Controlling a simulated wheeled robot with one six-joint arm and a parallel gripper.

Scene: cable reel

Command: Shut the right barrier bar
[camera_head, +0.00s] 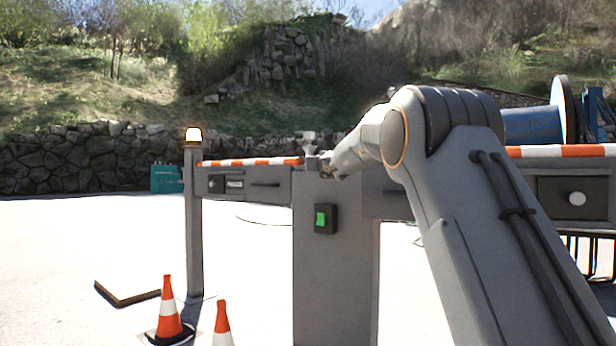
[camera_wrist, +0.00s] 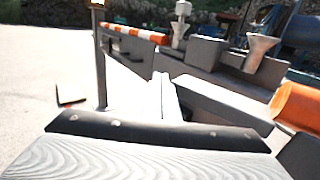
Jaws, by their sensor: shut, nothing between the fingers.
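The right barrier bar (camera_head: 565,151) is orange and white striped and shows level at the right of the head view, above the grey counter. My arm hides its inner part. In the wrist view an orange striped piece (camera_wrist: 297,106) stands close at the right edge; I cannot tell for sure that it is this bar. The left barrier bar (camera_head: 250,162) runs level to the lamp post. My gripper (camera_head: 327,170) is shut and empty by the top of the central grey pedestal (camera_head: 335,270); its pale fingers (camera_wrist: 165,95) show in the wrist view.
A green switch (camera_head: 325,218) is on the pedestal. A lamp post (camera_head: 194,220) stands left, with traffic cones (camera_head: 169,315) in front. A blue cable reel (camera_head: 535,124) stands behind at right. A drawer with a white knob (camera_head: 577,199) is at right.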

